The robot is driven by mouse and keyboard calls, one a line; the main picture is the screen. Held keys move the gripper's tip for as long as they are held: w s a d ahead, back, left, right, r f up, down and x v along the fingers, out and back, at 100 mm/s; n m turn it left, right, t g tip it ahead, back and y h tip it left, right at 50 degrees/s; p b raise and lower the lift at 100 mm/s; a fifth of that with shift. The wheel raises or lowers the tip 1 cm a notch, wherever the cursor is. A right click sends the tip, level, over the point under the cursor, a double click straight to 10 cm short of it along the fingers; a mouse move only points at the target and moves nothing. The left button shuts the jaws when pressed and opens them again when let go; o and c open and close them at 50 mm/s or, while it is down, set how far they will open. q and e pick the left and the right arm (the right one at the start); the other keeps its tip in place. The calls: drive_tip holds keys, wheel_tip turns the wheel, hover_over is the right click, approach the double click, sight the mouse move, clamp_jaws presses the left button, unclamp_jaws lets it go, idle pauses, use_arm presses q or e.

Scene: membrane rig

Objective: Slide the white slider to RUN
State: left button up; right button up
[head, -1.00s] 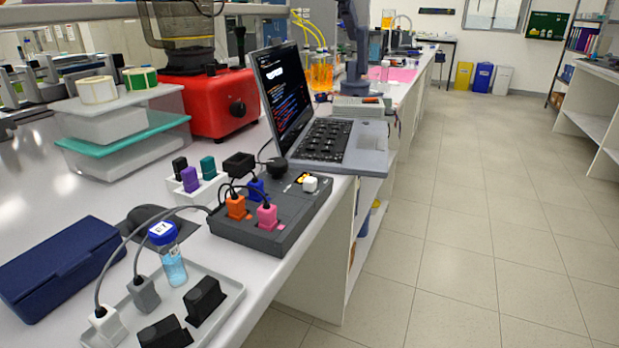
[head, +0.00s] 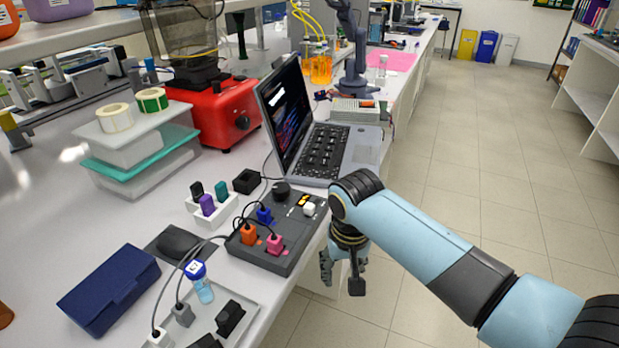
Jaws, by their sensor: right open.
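The white slider (head: 309,209) is a small white block on the top right part of the dark grey control box (head: 283,262), near small lit yellow marks. I cannot read a RUN label at this size. Orange, pink and blue plugs with cables sit in the box. My right gripper (head: 342,282) hangs beyond the bench edge, to the right of and lower in the picture than the slider, apart from it. Its fingers point down, spread and empty. My left gripper is not in view.
A laptop (head: 355,150) stands open just behind the box. A white holder (head: 212,216) with several coloured plugs is at its left. A tray (head: 245,293) with a blue-capped vial (head: 202,284) lies in front, beside a navy case (head: 110,287). The floor at right is clear.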

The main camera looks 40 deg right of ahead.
wheel_tip(320, 180, up, 10)
drive_tip(key=w+m+p, duration=0.1)
drive_tip(key=w+p, duration=0.1)
drive_tip(key=m+g+p, duration=0.1)
drive_tip(key=m+p, duration=0.1)
drive_tip(key=m, duration=0.3)
approach(309, 205)
drive_tip(key=shift+y, duration=0.3)
drive_tip(key=f, duration=0.9)
drive_tip(key=shift+d+f, duration=0.1)
drive_tip(key=shift+d, duration=0.1)
clamp_jaws()
